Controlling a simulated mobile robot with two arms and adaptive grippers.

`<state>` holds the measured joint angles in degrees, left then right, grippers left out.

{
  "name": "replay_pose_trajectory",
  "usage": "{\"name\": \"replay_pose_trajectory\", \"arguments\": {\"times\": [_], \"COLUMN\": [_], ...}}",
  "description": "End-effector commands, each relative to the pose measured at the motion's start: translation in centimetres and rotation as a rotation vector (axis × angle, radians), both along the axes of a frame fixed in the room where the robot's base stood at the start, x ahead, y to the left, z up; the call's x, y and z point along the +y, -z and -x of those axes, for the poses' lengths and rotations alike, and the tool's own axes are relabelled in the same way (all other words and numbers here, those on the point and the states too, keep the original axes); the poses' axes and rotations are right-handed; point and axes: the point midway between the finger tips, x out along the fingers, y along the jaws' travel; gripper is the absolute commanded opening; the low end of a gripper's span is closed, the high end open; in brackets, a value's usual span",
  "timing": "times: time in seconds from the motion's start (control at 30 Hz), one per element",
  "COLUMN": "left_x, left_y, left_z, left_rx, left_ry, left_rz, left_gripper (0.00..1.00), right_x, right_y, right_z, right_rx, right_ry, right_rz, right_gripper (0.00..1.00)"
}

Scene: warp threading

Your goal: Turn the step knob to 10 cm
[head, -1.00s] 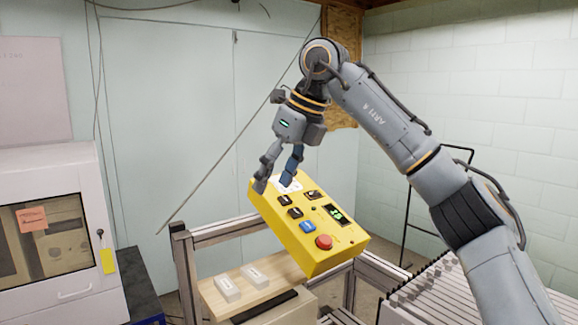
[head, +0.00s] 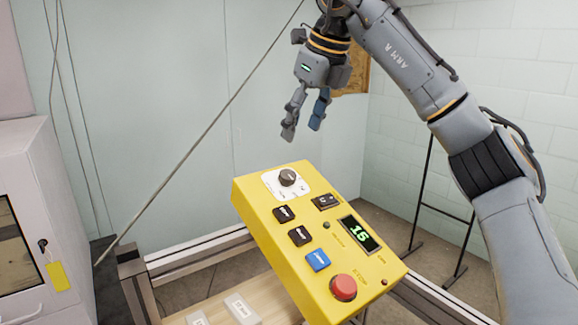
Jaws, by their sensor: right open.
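The step knob (head: 288,177) is a dark round knob on a white dial plate at the far left end of the yellow control box (head: 290,245). The dial's marks are too small to read. The box's display (head: 360,235) shows a green 15. My right gripper (head: 303,130) is open and empty, above and apart from the knob, with its fingers pointing down. My left gripper is not in view.
The box also bears dark buttons (head: 300,236), a blue button (head: 318,260) and a red mushroom button (head: 343,287). A metal frame rail (head: 200,249) runs behind it. Pale blocks (head: 242,308) lie on a wooden board below. A white cabinet (head: 25,225) stands at left.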

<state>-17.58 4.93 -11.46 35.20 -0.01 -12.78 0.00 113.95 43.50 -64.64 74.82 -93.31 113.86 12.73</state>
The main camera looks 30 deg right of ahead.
Motion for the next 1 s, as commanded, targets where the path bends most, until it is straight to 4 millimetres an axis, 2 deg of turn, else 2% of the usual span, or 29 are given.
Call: {"name": "replay_pose_trajectory", "arguments": {"times": [0.1, 0.2, 0.27, 0.5, 0.7, 0.9, 1.0], "left_x": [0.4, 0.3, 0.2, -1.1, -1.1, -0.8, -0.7], "left_y": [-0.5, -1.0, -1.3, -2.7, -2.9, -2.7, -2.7], "left_z": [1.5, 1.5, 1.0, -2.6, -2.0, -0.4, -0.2], "left_rx": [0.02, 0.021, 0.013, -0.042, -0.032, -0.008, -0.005], "left_ry": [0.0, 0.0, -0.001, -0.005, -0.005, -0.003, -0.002], "left_rz": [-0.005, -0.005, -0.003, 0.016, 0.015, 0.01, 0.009], "left_gripper": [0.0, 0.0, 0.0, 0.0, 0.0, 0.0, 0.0], "right_x": [0.0, 0.2, 0.2, 0.5, 0.6, 0.6, 0.6], "right_y": [2.4, 4.3, 5.5, 9.2, 10.6, 10.8, 10.8], "right_z": [-1.0, -1.8, -2.3, -3.9, -4.5, -4.5, -4.5], "right_rx": [0.006, 0.006, 0.006, 0.003, 0.001, 0.0, 0.0], "right_ry": [0.001, 0.0, 0.0, 0.001, 0.001, 0.001, 0.001], "right_rz": [0.002, 0.001, 0.001, 0.0, 0.0, 0.0, 0.0], "right_gripper": [0.58, 0.58, 0.58, 0.58, 0.58, 0.58, 0.56]}}
